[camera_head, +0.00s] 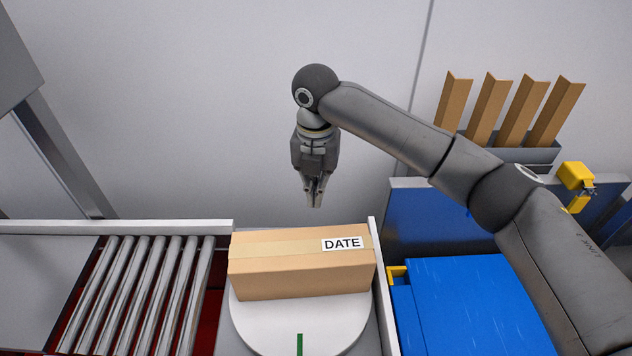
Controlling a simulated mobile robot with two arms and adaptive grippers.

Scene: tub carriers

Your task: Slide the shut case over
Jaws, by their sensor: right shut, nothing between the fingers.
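The shut case is a brown cardboard box (300,276) with a tape strip along its top and a white label reading DATE. It sits on a round white turntable plate (262,330), toward the plate's far side. My right gripper (315,204) hangs above and behind the box, pointing down, with its fingers shut and empty. It looks apart from the box. My left gripper is not in view.
A roller conveyor (140,290) lies left of the plate. A raised white edge (382,290) stands right of the box, with a blue surface (475,300) beyond it. Cardboard corner pieces (492,108) stand in a grey holder at the back right.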

